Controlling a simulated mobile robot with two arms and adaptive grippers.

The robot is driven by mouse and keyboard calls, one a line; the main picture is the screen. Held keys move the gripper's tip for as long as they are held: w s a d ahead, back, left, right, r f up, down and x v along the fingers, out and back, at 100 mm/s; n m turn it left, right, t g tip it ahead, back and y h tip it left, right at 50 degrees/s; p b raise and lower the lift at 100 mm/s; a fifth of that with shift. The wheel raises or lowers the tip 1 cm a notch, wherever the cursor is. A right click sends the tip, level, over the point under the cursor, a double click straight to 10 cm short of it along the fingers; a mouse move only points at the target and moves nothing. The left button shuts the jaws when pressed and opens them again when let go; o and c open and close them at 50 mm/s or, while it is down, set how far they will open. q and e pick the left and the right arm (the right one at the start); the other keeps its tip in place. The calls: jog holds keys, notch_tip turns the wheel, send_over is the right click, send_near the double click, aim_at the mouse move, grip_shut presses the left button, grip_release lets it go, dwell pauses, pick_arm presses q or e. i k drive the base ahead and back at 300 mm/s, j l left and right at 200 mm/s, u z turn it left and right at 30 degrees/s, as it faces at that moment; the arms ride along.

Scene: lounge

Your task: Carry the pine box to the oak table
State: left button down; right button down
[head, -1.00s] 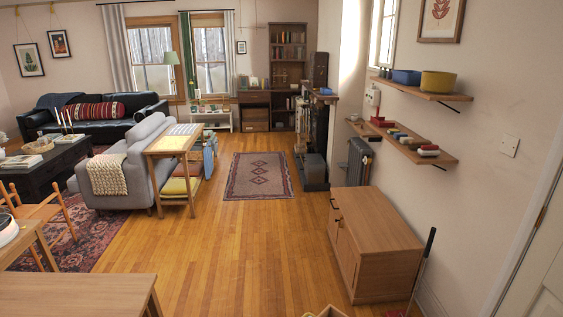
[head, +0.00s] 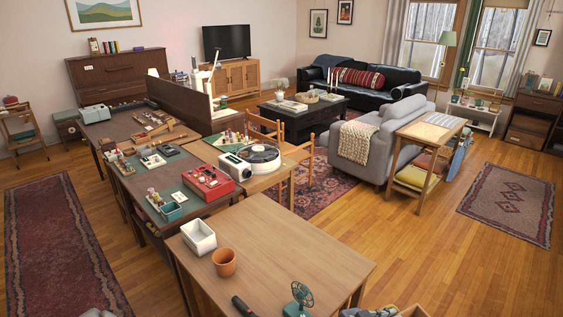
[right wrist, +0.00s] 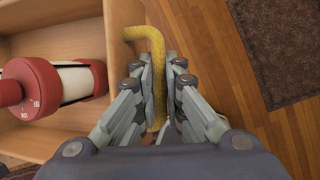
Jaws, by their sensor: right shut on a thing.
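The pine box shows in the right wrist view as a pale, open-topped wooden box (right wrist: 122,14) with a yellow rope handle (right wrist: 150,34). My right gripper (right wrist: 158,78) is shut on that handle. A red and white cylindrical thing (right wrist: 78,82) lies inside the box. In the head view only a pale corner of the box (head: 414,311) shows at the bottom edge. The oak table (head: 300,237) stands in the lower middle, left of the box. My left gripper is not clearly in view.
On the table are a white bin (head: 199,237), a terracotta pot (head: 225,263), a black-handled thing (head: 244,306) and a green fan (head: 299,298). Open wood floor (head: 440,262) lies right.

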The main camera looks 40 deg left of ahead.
aim_at(265, 252)
jog(key=i+j+u, duration=0.15)
jog(key=u, duration=0.25)
jog(key=i+j+u, duration=0.15)
jog(key=u, duration=0.3)
jog(key=i+j+u, duration=0.35)
jog(key=j, duration=0.25)
jog(key=i+j+z, duration=0.15)
jog(key=j+z, duration=0.15)
jog(key=j, duration=0.25)
jog(key=i+j+z, duration=0.15)
jog(key=j, duration=0.15)
jog(key=i+j+z, duration=0.2)
jog(key=j, duration=0.2)
jog(key=i+j+z, duration=0.15)
jog(key=j, duration=0.25)
jog(key=i, duration=0.05)
